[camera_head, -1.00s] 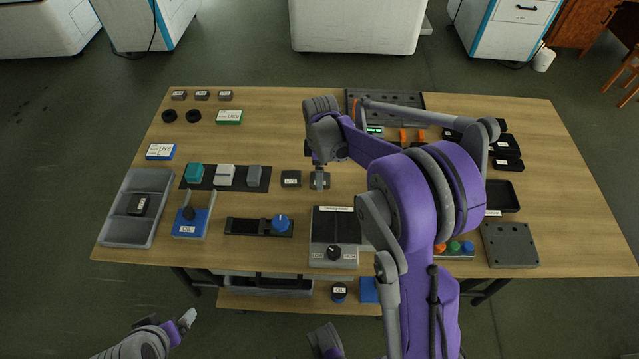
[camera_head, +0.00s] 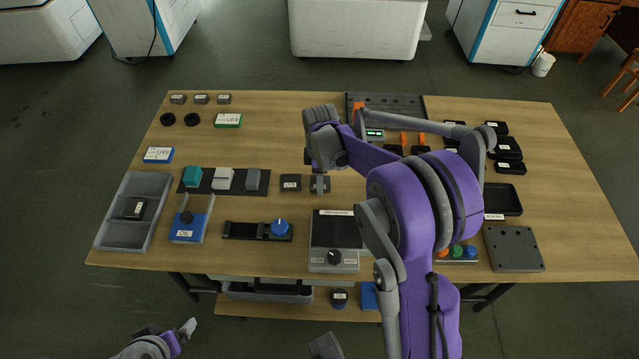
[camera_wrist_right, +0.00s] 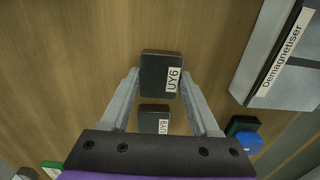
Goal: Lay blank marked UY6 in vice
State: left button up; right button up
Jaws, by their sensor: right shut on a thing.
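The dark blank marked UY6 (camera_wrist_right: 157,75) sits between the fingertips of my right gripper (camera_wrist_right: 160,82), which is shut on it. In the head view the right gripper (camera_head: 320,180) is at the middle of the table, partly hidden by its own arm. A second dark blank, marked UY9 (camera_wrist_right: 153,119), lies beside it and also shows in the head view (camera_head: 290,182). A low black fixture with a blue knob, apparently the vice (camera_head: 245,231), lies nearer the front edge, to the left. My left gripper (camera_head: 188,328) is low at the front, off the table; its jaws are unclear.
The demagnetiser (camera_head: 334,258) stands just in front of the right gripper. Teal, white and grey blocks sit on a dark mat (camera_head: 206,190). Bare wood lies behind the blanks.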

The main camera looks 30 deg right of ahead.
grip_shut()
pick_arm(q)
jog(key=shift+r, duration=0.1)
pick_arm(e)
jog(key=shift+r, duration=0.15)
jog(key=shift+r+p, duration=2)
jog(key=shift+r, duration=1.4)
pick_arm(q)
jog(key=r, duration=0.2)
jog(key=w+r, duration=0.1)
jog(key=r, duration=0.1)
jog(key=shift+r, duration=0.15)
